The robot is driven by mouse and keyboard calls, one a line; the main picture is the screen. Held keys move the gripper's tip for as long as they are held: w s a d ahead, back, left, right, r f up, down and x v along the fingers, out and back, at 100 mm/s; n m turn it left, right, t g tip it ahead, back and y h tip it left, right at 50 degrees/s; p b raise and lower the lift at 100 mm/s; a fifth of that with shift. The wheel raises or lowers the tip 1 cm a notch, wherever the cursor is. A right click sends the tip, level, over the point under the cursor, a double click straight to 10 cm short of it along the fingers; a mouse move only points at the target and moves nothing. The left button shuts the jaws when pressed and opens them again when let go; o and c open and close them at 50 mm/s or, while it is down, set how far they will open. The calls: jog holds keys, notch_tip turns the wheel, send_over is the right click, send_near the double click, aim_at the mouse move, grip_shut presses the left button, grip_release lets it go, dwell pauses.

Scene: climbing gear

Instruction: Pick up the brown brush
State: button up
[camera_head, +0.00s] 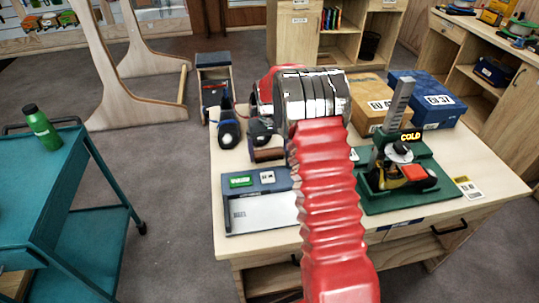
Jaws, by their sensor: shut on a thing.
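My red arm rises from the bottom of the view, and its silver joint blocks part of the table. Beyond that joint, my gripper (262,143) points down at the table's left half, partly hidden by my own arm. A small brown piece, which looks like the brown brush (268,154), shows at its lower end, just behind the grey scale-like box. My gripper is shut on it. The fingertips and the brush's bristles are too small and covered to make out. I cannot tell whether the brush touches the tabletop.
The wooden table (480,200) also holds a dark shoe (229,130), a grey-blue box (258,205), a green-based device (400,170) with an upright post, a cardboard box (368,98) and a blue box (428,100). A teal cart (60,190) with a green bottle (42,128) stands at left.

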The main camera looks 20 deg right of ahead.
aim_at(269, 151)
jog(key=shift+r, duration=0.1)
notch_tip(269, 151, up, 10)
jog(key=shift+f, duration=0.1)
dwell(0.4)
dwell(0.4)
jog(key=o, duration=0.5)
jog(key=c, duration=0.3)
jog(key=shift+n, duration=0.8)
jog(key=s+a, duration=0.3)
jog(key=a, duration=0.1)
jog(key=s+a+f, duration=0.1)
jog(key=s+a, duration=0.2)
jog(key=a, duration=0.1)
jog(key=s+a+f, duration=0.1)
jog(key=s+a, duration=0.2)
jog(key=a, duration=0.2)
jog(key=shift+s, duration=0.4)
jog(key=shift+c, duration=0.3)
